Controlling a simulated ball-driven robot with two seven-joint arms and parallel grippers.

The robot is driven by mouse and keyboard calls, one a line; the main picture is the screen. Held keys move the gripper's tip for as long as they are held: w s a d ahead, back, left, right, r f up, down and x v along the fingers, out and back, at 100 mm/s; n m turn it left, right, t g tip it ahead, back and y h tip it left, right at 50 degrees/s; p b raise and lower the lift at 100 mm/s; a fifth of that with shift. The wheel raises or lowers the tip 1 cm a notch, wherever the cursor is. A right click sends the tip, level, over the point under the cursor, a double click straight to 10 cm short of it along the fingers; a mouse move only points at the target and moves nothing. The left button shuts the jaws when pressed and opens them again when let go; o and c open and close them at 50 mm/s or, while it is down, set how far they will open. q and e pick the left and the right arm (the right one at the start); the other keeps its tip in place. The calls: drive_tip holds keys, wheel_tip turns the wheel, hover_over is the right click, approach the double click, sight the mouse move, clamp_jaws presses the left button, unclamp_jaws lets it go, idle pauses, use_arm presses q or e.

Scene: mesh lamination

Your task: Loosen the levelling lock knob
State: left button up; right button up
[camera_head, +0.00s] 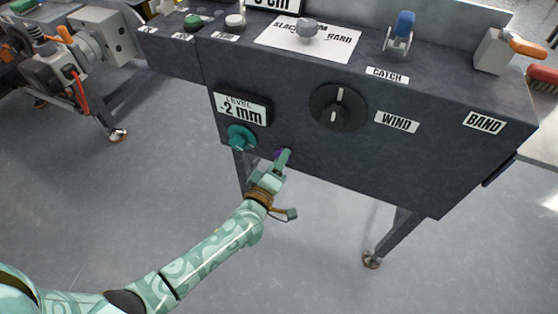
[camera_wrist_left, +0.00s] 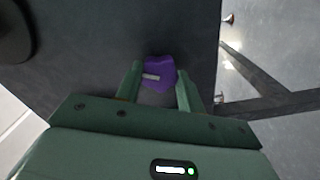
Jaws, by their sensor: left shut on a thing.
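The purple knob (camera_wrist_left: 160,74) sits on the dark front panel of the machine, with a pale mark on its face. In the left wrist view it lies between the two fingers of my left gripper (camera_wrist_left: 159,88), which is shut on it. In the head view my left gripper (camera_head: 283,157) reaches the lower edge of the panel, below the level display, and hides most of the knob. No label beside the knob is readable. My right gripper is not in view.
A teal knob (camera_head: 241,137) is close to the left, under the "-2 mm" level display (camera_head: 242,108). A large black dial (camera_head: 338,107) marked WIND is up to the right. A blue-handled catch (camera_head: 401,32) and an orange-handled lever (camera_head: 526,46) stand on top. Open floor lies below.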

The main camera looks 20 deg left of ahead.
use_arm(q)
drive_tip(key=shift+n, duration=2.4)
drive_tip(key=shift+f, duration=0.1)
drive_tip(key=o, duration=1)
drive_tip(key=shift+s, duration=0.15)
